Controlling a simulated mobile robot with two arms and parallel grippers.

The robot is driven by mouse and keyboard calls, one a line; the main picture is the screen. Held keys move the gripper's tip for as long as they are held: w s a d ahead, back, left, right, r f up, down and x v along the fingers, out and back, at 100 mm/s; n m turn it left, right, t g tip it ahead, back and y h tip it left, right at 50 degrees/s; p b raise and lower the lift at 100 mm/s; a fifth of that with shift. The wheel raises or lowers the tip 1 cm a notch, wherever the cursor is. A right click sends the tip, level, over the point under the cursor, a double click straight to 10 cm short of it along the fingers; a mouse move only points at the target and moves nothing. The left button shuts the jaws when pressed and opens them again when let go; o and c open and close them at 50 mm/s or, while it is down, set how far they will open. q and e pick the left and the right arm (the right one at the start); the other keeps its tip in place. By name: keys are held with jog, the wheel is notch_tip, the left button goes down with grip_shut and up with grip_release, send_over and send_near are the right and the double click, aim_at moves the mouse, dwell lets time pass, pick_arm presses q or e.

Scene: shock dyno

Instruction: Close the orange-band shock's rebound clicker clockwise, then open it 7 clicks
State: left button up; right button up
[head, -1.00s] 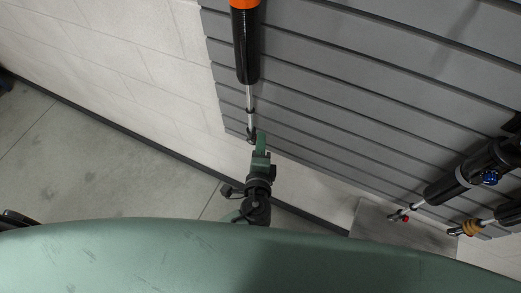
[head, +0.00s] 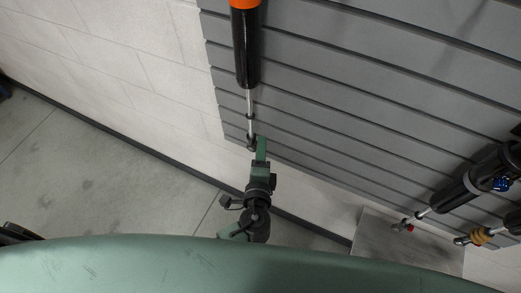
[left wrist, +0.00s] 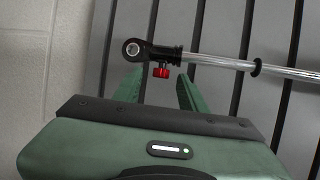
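The orange-band shock (head: 246,45) hangs on the grey slatted wall at the top of the head view, its orange band (head: 245,3) cut by the top edge. Its thin shaft runs down to an eyelet end (head: 251,144). In the left wrist view the eyelet (left wrist: 133,49), the chrome shaft (left wrist: 215,61) and a red clicker knob (left wrist: 161,71) show. My left gripper (head: 261,148) is at the lower end of the shock. Its two green fingers (left wrist: 158,85) are apart, with the red knob between them near the tips; I see no contact. My right gripper is not in view.
Other shocks (head: 470,180) hang at the right of the slatted wall (head: 340,90), one with a blue knob (head: 501,184), one with a red knob (head: 410,228). A grey panel (head: 385,250) is below them. Open floor (head: 110,180) lies at the left.

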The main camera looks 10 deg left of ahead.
pick_arm(q)
jog(key=b+v, duration=0.1)
jog(key=v, duration=0.6)
jog(key=shift+s, duration=0.4)
jog(key=shift+r, duration=0.15)
